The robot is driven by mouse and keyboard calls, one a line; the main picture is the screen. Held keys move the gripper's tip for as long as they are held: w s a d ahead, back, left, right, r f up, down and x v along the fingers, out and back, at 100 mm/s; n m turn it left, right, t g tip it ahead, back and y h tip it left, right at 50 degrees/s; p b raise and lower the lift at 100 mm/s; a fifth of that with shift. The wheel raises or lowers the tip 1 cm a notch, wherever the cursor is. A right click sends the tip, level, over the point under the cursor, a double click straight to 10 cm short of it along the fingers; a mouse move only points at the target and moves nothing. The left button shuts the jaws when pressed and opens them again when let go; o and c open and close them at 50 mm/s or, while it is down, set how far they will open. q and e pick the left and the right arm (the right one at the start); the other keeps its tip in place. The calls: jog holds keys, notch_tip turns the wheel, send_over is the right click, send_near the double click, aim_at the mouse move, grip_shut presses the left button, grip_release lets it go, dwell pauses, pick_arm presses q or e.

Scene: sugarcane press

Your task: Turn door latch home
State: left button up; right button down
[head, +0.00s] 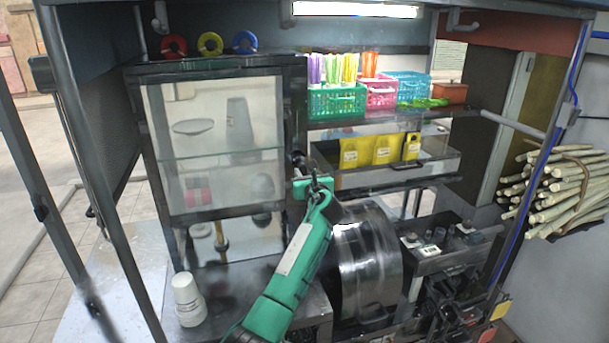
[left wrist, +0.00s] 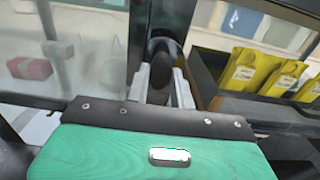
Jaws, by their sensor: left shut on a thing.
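The glass-fronted cabinet door (head: 222,140) has a dark frame and looks closed. The dark door latch (head: 298,158) is on the frame at the door's right side, and in the left wrist view it is a dark rounded knob (left wrist: 161,50). My left gripper (head: 312,184), on a green arm, reaches up to it from below. In the left wrist view its two pale fingers (left wrist: 163,88) stand on both sides of the knob, shut on it. The latch's exact angle is hard to tell, as the gripper hides its lower part. My right gripper is out of view.
To the right, a tray (head: 345,182) holds yellow packets (head: 380,150), close beside my gripper. A shiny metal drum (head: 368,260) is below right. A white cup (head: 187,298) stands at lower left.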

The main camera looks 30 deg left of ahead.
pick_arm(q)
jog(key=shift+f, duration=0.1)
jog(key=n+b, duration=0.3)
jog(key=n, duration=0.1)
jog(key=shift+f, duration=0.15)
jog(key=n+b, duration=0.3)
jog(key=n, duration=0.1)
jog(key=shift+w+d+n, duration=0.1)
jog(key=shift+n, duration=0.3)
jog(key=n+b, duration=0.4)
jog(key=shift+n, duration=0.3)
jog(key=shift+r+n+b, duration=0.2)
jog(key=shift+n+b, duration=1.5)
jog(key=shift+n, duration=0.5)
jog(key=o, duration=1)
jog(key=shift+r, duration=0.1)
